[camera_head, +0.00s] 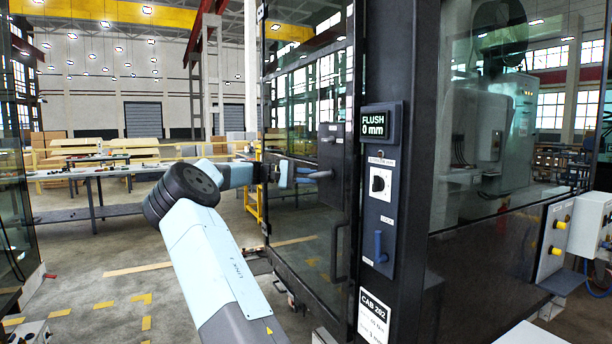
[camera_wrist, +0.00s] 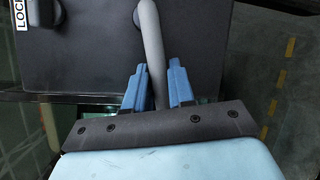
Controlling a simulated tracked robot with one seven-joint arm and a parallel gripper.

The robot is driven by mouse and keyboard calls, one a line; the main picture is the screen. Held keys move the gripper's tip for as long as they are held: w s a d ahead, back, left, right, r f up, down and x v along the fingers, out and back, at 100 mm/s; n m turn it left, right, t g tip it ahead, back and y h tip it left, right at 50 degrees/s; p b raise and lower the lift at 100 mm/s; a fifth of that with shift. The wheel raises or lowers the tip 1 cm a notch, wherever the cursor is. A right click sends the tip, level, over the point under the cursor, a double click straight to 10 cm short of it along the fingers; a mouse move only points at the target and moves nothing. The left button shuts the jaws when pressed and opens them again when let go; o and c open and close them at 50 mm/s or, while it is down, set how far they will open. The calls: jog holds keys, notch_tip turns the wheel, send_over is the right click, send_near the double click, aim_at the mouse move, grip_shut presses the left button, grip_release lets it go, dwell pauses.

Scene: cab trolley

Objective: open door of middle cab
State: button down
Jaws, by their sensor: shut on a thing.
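The cab door (camera_head: 300,110) is a dark-framed glass panel left of a black post (camera_head: 415,60). I see no clear gap between door and post. A dark lock box (camera_head: 335,150) on the door carries a grey lever handle (camera_head: 320,174), which points left. My gripper (camera_head: 290,175) reaches it from the left. In the wrist view, my two blue fingers (camera_wrist: 157,72) are shut on the grey handle (camera_wrist: 152,35), one on each side. The lock box (camera_wrist: 80,45) fills the area behind it. A label reading CAB 202 (camera_head: 374,315) is low on the post.
The post carries a display (camera_head: 382,123) reading FLUSH 0 mm, a black knob (camera_head: 379,184) and a blue lever (camera_head: 380,247). A vertical pull bar (camera_head: 338,252) is lower on the door. A workbench (camera_head: 95,180) stands at the back left. Floor left of the door is open.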

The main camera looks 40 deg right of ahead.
aim_at(327, 184)
jog(key=f+n, duration=0.2)
jog(key=shift+s+n+g+h, duration=0.25)
jog(key=shift+n+g+h, duration=0.15)
jog(key=shift+s+f+n+h, duration=0.35)
jog(key=shift+f+n, duration=0.15)
jog(key=shift+n, duration=0.3)
